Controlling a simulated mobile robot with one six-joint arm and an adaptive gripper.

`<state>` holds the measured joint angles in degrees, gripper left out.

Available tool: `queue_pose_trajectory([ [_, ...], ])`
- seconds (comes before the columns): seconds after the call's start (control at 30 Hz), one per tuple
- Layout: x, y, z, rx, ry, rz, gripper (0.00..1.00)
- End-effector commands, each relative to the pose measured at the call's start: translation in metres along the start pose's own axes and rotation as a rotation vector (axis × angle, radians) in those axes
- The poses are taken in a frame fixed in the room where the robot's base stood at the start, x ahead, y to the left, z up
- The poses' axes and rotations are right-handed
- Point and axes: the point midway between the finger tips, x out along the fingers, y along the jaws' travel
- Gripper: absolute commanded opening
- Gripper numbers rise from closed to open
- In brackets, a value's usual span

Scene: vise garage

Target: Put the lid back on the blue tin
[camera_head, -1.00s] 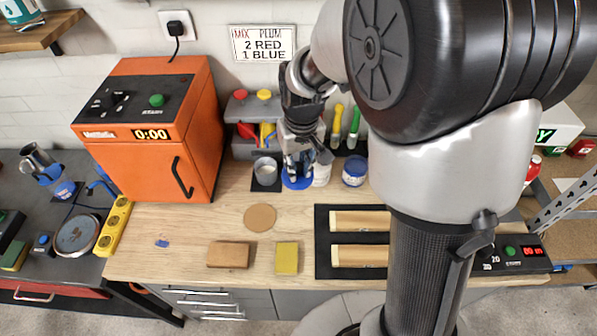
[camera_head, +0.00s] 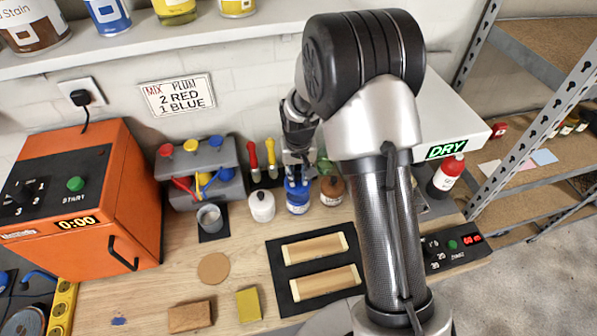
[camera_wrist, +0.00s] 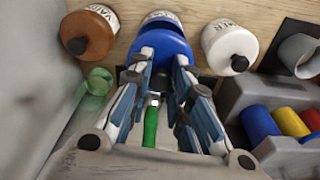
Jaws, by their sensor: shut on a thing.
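The blue tin (camera_head: 298,207) stands on the bench between a white tin and a brown one. Its pale label (camera_wrist: 162,17) shows at the top of the wrist view. My gripper (camera_head: 297,178) points down over the tin. It is shut on the blue lid (camera_wrist: 160,40), which is between its fingertips (camera_wrist: 163,58) in the wrist view. The lid is in line with the tin's top. I cannot tell whether it rests on the rim or hangs just above. The tin's opening is hidden by the lid and fingers.
The white tin (camera_head: 262,206) and brown tin (camera_head: 332,190) stand close on either side. A grey metal cup (camera_head: 210,219) is left of them. The black mat with boards (camera_head: 313,291) lies in front.

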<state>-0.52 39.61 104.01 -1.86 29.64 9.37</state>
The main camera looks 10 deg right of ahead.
Motion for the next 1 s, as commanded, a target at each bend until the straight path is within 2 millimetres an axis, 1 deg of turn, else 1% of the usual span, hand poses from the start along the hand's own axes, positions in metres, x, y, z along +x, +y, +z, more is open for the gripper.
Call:
queue_pose_trajectory([
  [0.03,0.006,0.0,0.001,0.0,-0.001,0.0,0.0],
  [0.5,0.049,0.0,0.006,0.0,-0.001,0.0,0.0],
  [0.67,0.054,0.0,0.006,0.0,0.0,0.0,0.0],
  [1.0,0.054,0.0,0.006,0.0,0.001,0.0,0.0],
])
